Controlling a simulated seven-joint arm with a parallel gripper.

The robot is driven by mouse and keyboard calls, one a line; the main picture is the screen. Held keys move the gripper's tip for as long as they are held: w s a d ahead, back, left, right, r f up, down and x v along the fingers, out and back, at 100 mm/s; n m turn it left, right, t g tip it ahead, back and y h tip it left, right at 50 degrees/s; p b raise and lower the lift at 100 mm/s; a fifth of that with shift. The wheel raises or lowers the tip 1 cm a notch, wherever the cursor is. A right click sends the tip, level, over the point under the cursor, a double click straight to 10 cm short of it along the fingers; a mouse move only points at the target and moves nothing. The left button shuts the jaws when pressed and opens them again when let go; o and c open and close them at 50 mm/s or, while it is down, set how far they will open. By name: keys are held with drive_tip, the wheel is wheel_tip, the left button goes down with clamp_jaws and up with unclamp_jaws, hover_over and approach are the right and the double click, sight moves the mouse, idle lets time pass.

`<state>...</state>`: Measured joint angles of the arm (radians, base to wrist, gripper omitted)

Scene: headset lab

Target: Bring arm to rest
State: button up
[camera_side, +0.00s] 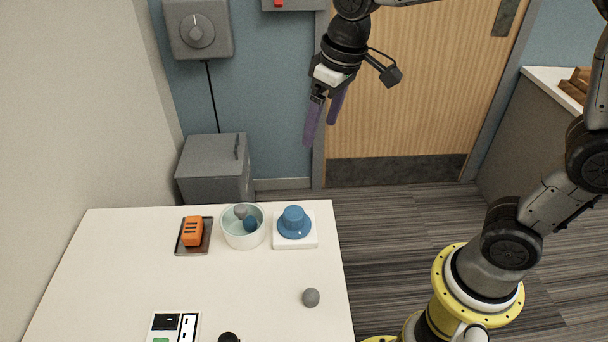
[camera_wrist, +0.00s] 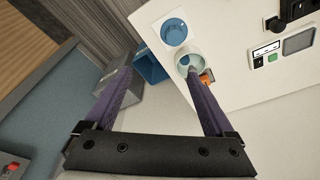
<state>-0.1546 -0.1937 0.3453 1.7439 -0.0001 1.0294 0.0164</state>
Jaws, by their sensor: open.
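My gripper (camera_side: 322,121) hangs in the air above and behind the far edge of the white table (camera_side: 130,270), in front of the wooden door. Its two purple fingers are apart with nothing between them. In the wrist view my gripper (camera_wrist: 157,85) also shows open and empty, with the table beyond it. The arm is raised and bent, clear of everything on the table.
On the table are an orange block (camera_side: 193,232) on a dark tray, a pale bowl (camera_side: 243,238) holding a grey and a blue ball, a blue hat-shaped object (camera_side: 294,222) on a white base, a grey ball (camera_side: 311,297) and a panel (camera_side: 172,328). A grey box (camera_side: 214,170) stands behind.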

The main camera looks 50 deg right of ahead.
drive_tip(key=s+d+r+m+t, duration=0.1)
drive_tip(key=s+d+r+t, duration=0.25)
drive_tip(key=s, duration=0.75)
drive_tip(key=s+d+f, duration=0.2)
drive_tip(key=s+f, duration=0.2)
drive_tip(key=s, duration=0.3)
drive_tip(key=shift+s+m, duration=0.25)
drive_tip(key=shift+m, duration=0.05)
drive_tip(key=shift+f, duration=0.1)
